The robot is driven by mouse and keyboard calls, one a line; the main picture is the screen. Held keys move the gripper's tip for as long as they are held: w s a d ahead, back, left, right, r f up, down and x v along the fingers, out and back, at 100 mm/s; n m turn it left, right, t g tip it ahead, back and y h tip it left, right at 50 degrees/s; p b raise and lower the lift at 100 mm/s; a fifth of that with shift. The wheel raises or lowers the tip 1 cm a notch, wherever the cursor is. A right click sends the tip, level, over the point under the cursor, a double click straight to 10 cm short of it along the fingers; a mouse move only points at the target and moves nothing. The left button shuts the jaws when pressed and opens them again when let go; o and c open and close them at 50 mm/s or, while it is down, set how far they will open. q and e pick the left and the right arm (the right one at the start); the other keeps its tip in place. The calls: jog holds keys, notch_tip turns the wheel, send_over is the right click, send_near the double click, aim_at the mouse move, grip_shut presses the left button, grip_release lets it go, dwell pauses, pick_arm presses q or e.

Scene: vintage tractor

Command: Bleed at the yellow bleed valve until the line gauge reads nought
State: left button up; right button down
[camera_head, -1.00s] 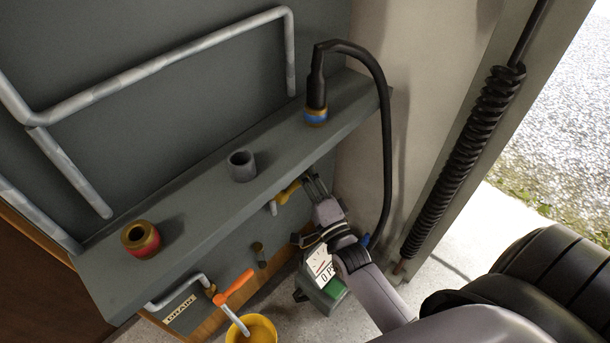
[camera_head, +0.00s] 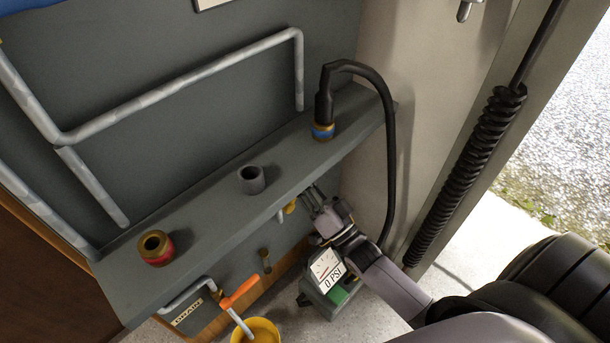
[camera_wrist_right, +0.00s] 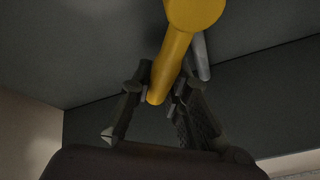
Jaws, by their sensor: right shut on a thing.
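The yellow bleed valve (camera_head: 290,206) sits under the front edge of the grey shelf, partly hidden by my right gripper (camera_head: 312,194). In the right wrist view its yellow lever (camera_wrist_right: 170,65) runs down between the two fingers of my right gripper (camera_wrist_right: 154,98), which is shut on the lever's end. The line gauge (camera_head: 325,271) is a white dial face below my right wrist. My left gripper is not in view.
The grey shelf (camera_head: 210,212) carries a red-banded coupling (camera_head: 155,248), a grey socket (camera_head: 250,180) and a blue-banded plug (camera_head: 323,130) with a black hose. Below are an orange drain lever (camera_head: 240,291), a DRAIN label (camera_head: 187,313) and a yellow bucket (camera_head: 263,331).

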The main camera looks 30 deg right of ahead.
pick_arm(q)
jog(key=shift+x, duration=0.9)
pick_arm(e)
jog(key=shift+s+a+r+n+y, duration=0.1)
jog(key=shift+a+n+y, duration=0.15)
jog(key=shift+n, duration=0.3)
jog(key=shift+s+a+r+n+y, duration=0.15)
jog(key=shift+n+y, duration=0.2)
jog(key=shift+n, duration=0.2)
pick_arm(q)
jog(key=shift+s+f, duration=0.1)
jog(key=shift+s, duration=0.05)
pick_arm(e)
jog(key=shift+w+f, duration=0.1)
jog(key=c, duration=1.5)
grip_release()
jog(key=v, duration=1.2)
